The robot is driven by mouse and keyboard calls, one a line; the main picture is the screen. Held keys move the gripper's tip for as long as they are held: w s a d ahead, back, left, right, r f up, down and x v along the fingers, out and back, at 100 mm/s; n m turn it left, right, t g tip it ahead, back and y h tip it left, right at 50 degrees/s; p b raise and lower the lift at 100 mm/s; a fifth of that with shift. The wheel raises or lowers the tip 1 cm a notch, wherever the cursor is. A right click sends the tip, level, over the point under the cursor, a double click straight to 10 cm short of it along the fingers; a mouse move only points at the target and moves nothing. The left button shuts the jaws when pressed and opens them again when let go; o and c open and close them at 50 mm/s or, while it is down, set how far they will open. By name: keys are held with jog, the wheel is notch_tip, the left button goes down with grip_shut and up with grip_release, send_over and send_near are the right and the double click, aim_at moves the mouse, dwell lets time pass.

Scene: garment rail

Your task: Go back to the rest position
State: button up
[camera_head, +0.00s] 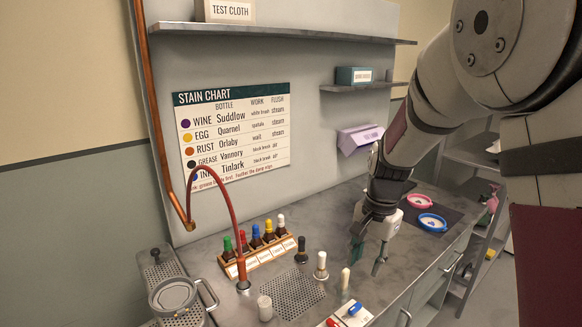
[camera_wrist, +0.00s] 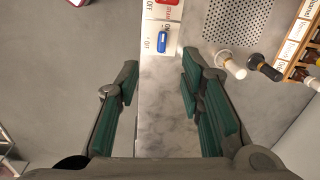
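My gripper (camera_head: 368,256) hangs pointing down over the front part of the grey counter (camera_head: 415,262), to the right of the white-topped bottles. In the wrist view my gripper (camera_wrist: 158,100) has its two green-padded fingers spread wide apart. Nothing is between them; only the counter's pale surface and front edge show below. In the head view my arm comes in from the upper right and hides part of the wall and counter.
A switch panel with a blue switch (camera_wrist: 162,42) lies near the gripper. A white-topped bottle (camera_head: 321,266) and a dark bottle (camera_head: 301,250) stand by the drain grid (camera_head: 291,293). A bottle rack (camera_head: 268,256) is behind. Two round dishes (camera_head: 432,222) lie right; shelves (camera_head: 300,37) overhang.

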jog(key=s+r+n+t, duration=0.2)
jog(key=s+r+n, duration=0.2)
jog(key=s+r, duration=0.75)
jog(key=s+r+n+t, duration=0.2)
jog(key=s+n, duration=0.3)
jog(key=s, duration=0.8)
jog(key=shift+s+d+r+n+t+h, duration=0.3)
jog(key=shift+s+d+r+t, duration=0.1)
jog(key=shift+r, duration=0.4)
